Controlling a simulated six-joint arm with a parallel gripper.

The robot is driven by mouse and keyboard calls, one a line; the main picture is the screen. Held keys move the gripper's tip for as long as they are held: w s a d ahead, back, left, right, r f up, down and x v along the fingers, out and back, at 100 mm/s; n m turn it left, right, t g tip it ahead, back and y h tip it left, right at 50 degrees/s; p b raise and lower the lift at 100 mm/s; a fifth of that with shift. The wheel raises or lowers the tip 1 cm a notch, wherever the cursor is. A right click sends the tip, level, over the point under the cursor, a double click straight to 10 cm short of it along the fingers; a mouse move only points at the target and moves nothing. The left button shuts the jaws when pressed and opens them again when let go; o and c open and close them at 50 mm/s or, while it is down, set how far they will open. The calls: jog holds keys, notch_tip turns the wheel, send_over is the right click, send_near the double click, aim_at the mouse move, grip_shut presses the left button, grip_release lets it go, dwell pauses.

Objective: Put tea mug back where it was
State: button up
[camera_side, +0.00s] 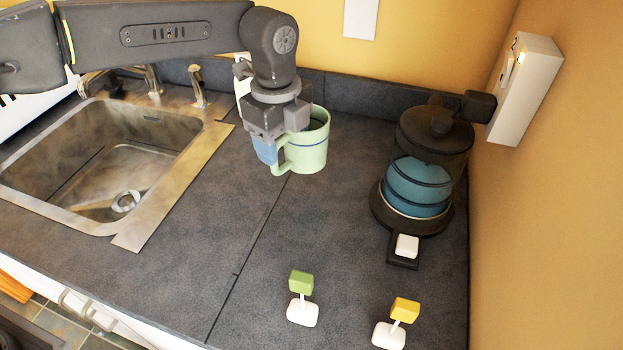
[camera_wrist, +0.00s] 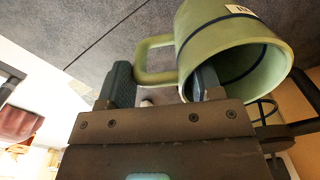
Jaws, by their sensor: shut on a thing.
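One finger of my gripper (camera_wrist: 160,90) lies outside the handle and the other is against the mug's wall. The finger contact is partly hidden.
A kettle-like blue and black appliance (camera_side: 418,185) stands at the right by the wall. The sink (camera_side: 110,165) is at the left. The middle counter (camera_side: 300,225) is clear.

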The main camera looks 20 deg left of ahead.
jog(key=shift+s+d+f, duration=0.1)
jog(key=shift+d+f, duration=0.7)
jog(key=shift+f, duration=0.35)
jog(key=shift+s+d+f, duration=0.15)
jog(key=shift+d+f, duration=0.65)
jog(key=shift+f, duration=0.3)
jog(key=shift+s+d+f, duration=0.1)
jog(key=shift+d+f, duration=0.7)
jog(key=shift+f, duration=0.35)
jog(key=shift+f, duration=0.15)
jog(key=o, duration=1.3)
jog(key=shift+o, duration=0.2)
notch_tip(320, 180, up, 12)
jog(key=shift+s+a+r, duration=0.1)
jog(key=shift+a+r, duration=0.1)
